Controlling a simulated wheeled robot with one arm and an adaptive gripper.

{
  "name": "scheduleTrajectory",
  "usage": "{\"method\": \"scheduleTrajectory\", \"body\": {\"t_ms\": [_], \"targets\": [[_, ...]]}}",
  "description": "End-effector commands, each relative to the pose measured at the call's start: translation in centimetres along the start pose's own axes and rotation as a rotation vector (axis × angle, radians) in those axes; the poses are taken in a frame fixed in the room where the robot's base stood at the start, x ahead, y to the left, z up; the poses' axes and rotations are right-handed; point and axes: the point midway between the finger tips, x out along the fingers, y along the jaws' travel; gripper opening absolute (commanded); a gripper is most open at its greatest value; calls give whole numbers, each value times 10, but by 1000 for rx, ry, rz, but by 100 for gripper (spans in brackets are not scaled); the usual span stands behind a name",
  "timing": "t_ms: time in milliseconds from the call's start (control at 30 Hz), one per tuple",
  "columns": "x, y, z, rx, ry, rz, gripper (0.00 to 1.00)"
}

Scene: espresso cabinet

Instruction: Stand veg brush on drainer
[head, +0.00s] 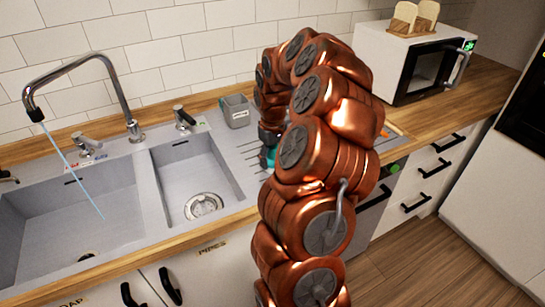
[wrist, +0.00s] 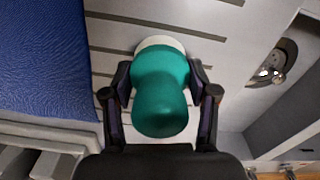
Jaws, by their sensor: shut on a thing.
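The veg brush (wrist: 160,90) has a teal, rounded handle and a pale base ring at its far end. In the wrist view my gripper (wrist: 161,88) is shut on its sides, with one finger on each side. The pale end faces the grooved grey drainer (wrist: 225,70); whether it touches is hidden. In the head view the drainer (head: 237,150) lies right of the small basin, and a bit of teal brush (head: 268,157) shows over it beside my gripper. My arm covers much of that spot.
A grey caddy (head: 237,110) stands behind the drainer. A blue textured thing (wrist: 40,60) is close on the left in the wrist view. The small basin with its strainer (head: 203,206) is left of the drainer. Water runs from the tap (head: 35,112). A microwave (head: 415,58) stands right.

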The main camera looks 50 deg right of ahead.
Motion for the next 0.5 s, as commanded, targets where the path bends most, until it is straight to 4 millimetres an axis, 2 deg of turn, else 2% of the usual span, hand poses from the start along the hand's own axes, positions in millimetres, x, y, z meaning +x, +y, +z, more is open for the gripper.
{"method": "scheduleTrajectory", "body": {"t_ms": [33, 67, 100, 267, 500], "targets": [[3, 0, 0, 0, 0, 0, 31], [1, 0, 0, 0, 0, 0, 62], [1, 0, 0, 0, 0, 0, 66], [1, 0, 0, 0, 0, 0, 82], [1, 0, 0, 0, 0, 0, 84]]}}
